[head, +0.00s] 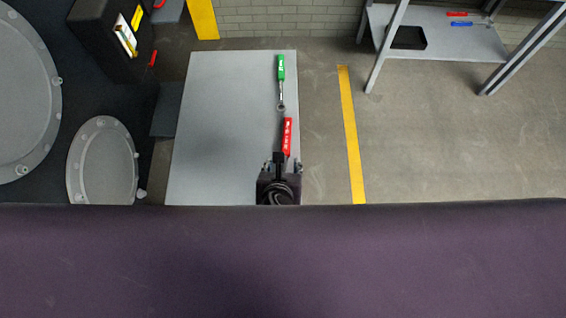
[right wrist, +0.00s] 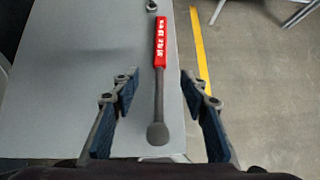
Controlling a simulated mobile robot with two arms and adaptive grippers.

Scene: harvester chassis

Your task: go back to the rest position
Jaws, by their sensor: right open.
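My right gripper (head: 282,165) is at the near right part of a grey tabletop (head: 222,120). In the right wrist view its two blue-padded fingers (right wrist: 158,84) are open and spread apart. A red-handled tool (head: 287,135) lies lengthwise on the tabletop, its handle pointing away from me. In the right wrist view its dark shaft and rounded end (right wrist: 157,133) lie between the open fingers, with gaps on both sides. A green-handled tool (head: 281,68) lies beyond it, its ring end towards the red handle. My left gripper is not in view.
A dark machine with round grey covers (head: 101,160) stands at the left. A yellow floor line (head: 351,135) runs right of the table. A metal-legged bench (head: 465,45) with a black tray (head: 408,38) stands at the back right. The floor between is clear.

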